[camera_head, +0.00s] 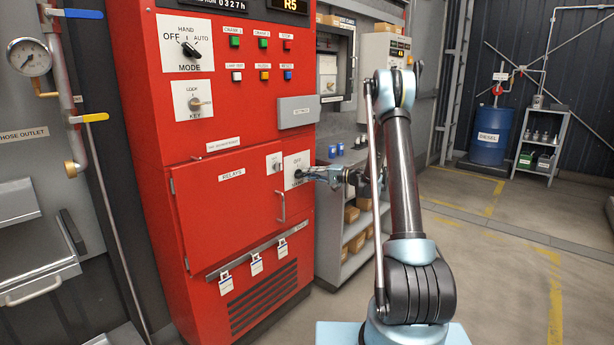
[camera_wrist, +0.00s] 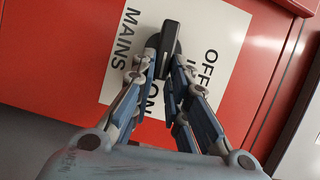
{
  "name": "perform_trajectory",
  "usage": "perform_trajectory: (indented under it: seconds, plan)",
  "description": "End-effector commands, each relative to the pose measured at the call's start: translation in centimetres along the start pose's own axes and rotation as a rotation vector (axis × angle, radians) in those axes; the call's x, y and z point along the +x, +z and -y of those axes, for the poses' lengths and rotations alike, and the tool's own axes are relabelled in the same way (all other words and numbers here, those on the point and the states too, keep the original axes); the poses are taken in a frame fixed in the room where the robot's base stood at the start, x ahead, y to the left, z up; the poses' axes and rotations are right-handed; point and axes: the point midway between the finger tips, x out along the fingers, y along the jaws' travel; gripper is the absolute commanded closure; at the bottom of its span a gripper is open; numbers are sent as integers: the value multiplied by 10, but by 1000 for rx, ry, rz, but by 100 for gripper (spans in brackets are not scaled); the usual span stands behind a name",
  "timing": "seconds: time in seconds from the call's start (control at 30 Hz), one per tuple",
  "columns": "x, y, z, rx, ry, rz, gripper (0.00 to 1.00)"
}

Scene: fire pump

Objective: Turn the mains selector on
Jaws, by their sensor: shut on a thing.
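The mains selector (camera_wrist: 170,38) is a dark, elongated knob on a white plate (camera_wrist: 225,42) lettered MAINS, OFF and ON. My gripper (camera_wrist: 164,68) has its two fingers closed on the knob, one on each side, in the wrist view.
The red cabinet (camera_head: 225,150) also carries a mode switch (camera_head: 190,50), a key switch (camera_head: 195,104) and a relays door with a handle (camera_head: 281,207). A grey box (camera_head: 298,112) juts out above the selector. Shelves with small boxes stand right of the cabinet. Open floor lies at right.

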Motion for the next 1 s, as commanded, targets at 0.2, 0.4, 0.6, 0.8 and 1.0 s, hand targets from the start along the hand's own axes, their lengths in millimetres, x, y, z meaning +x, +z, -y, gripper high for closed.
perform_trajectory:
  seconds: [0.2,0.4,0.6,0.8,1.0]
  plan:
    - [-2,-3,-5,66,-24,-7,100]
    - [-1,-3,-5,89,-33,-7,100]
    - [-1,-2,-6,92,-34,-6,100]
    - [-1,-2,-5,91,-34,-6,79]
    - [0,-1,-4,92,-36,-3,65]
